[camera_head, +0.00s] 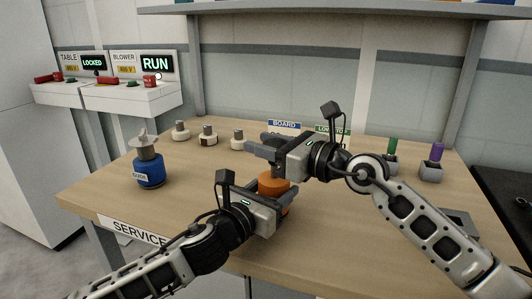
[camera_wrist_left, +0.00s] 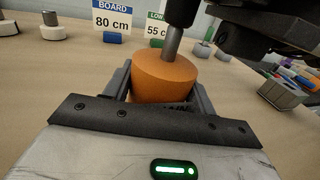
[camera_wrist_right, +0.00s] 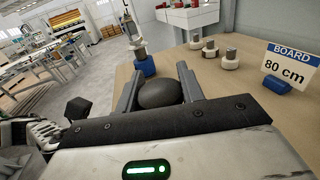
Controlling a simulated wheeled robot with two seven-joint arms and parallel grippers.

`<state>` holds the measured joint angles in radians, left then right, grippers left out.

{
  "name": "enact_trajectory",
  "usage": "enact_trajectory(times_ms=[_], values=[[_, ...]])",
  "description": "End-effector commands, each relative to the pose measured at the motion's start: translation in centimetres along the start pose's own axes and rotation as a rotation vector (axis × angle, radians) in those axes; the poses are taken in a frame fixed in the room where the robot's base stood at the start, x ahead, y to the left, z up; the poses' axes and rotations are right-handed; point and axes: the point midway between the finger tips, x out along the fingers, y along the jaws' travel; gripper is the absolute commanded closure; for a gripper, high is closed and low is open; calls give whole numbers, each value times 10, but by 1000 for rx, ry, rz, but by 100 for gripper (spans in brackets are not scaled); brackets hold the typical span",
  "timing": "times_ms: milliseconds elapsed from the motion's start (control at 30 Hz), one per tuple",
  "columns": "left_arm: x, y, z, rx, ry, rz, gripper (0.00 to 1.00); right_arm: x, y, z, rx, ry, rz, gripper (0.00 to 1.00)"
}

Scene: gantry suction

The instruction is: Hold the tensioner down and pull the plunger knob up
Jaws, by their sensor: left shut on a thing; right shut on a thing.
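The orange tensioner body (camera_head: 268,184) stands on the service table, partly hidden by my grippers; it also shows in the left wrist view (camera_wrist_left: 165,76). My left gripper (camera_head: 275,194) is shut on it, one finger on each side. A grey metal rod (camera_wrist_left: 173,43) rises from its top to a dark part at the upper edge of the left wrist view. My right gripper (camera_head: 264,148) is above the orange body, shut on the black rounded plunger knob (camera_wrist_right: 160,93), which sits between its fingers. How far the plunger is raised I cannot tell.
A blue "GUIDE" unit (camera_head: 150,170) stands at the left of the table (camera_head: 100,190). Several pale-based knobs (camera_head: 208,139) stand at the back, near the "BOARD" sign (camera_head: 284,125). Grey holders with green (camera_head: 392,146) and purple (camera_head: 437,152) pieces are at the right. Signs on the wall boxes read "LOCKED" and "RUN".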

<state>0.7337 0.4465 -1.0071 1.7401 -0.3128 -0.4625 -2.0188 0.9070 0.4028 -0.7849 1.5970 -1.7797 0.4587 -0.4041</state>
Motion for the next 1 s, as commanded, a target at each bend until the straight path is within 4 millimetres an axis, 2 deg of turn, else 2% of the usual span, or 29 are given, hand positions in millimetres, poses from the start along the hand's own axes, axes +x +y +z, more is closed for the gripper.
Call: enact_trajectory(times_ms=[33,67,333,367,400,433,767,867,1000], values=[[0,0,-3,4,6,1,94,0,0,12,-5,-13,-2,100],[0,0,-3,5,7,1,94,0,0,14,-4,-13,-2,100],[-1,0,-5,5,9,1,94,0,0,17,-1,-16,-3,100],[-1,0,-5,5,10,2,94,0,0,17,-1,-16,-3,57],[-1,0,-5,5,10,2,94,0,0,17,-1,-16,-3,45],[-1,0,-5,5,10,2,94,0,0,16,-1,-15,-3,40],[-1,0,-5,3,9,1,94,-3,-1,13,-1,-9,-3,40],[-1,0,-5,3,9,1,94,-14,-1,12,-2,-8,-4,40],[-1,0,-4,2,9,1,94,-41,-1,11,-2,-6,-4,40]])
